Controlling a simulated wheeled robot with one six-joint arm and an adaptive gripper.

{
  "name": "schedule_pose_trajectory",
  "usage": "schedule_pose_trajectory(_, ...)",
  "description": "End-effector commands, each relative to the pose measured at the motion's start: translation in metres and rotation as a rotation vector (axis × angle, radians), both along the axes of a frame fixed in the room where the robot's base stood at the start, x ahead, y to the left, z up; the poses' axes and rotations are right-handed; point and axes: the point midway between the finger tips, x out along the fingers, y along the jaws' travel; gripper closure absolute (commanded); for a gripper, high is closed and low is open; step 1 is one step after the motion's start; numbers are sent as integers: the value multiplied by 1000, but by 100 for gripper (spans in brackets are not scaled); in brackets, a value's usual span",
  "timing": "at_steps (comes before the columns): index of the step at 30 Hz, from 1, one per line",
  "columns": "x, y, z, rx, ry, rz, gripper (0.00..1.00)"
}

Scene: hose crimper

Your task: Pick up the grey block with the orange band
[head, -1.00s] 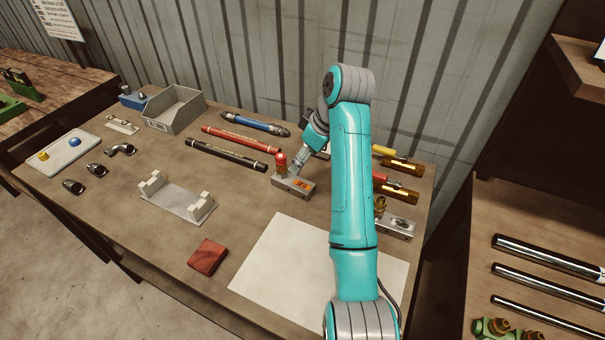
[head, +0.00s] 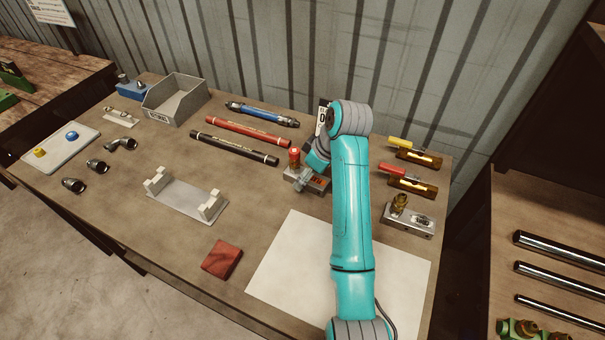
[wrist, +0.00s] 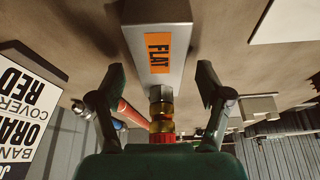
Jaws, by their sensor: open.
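The grey block (head: 322,187) with an orange band lies on the table, partly behind my arm in the head view. A fitting with a red top (head: 294,157) stands on its left end. In the wrist view the block (wrist: 157,14) fills the upper middle, with an orange label reading "FLAT" and a brass-and-red fitting (wrist: 161,118) at its near end. My gripper (wrist: 161,80) is open and empty, its fingers apart on either side of the fitting and label end. In the head view my gripper (head: 303,183) is at the block; contact cannot be told.
A similar grey block with a brass fitting (head: 408,220) lies to the right. Red and black hoses (head: 235,148) lie to the left. Yellow and red handled brass tools (head: 408,180) lie behind right. A sign (wrist: 25,115) stands close by. A white sheet (head: 290,270) lies in front.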

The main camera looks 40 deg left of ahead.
Motion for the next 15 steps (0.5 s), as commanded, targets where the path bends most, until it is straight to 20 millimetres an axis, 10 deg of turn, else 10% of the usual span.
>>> schedule_pose_trajectory(6,0,0,0,0,0,0,28)
schedule_pose_trajectory(15,0,0,0,0,0,0,100)
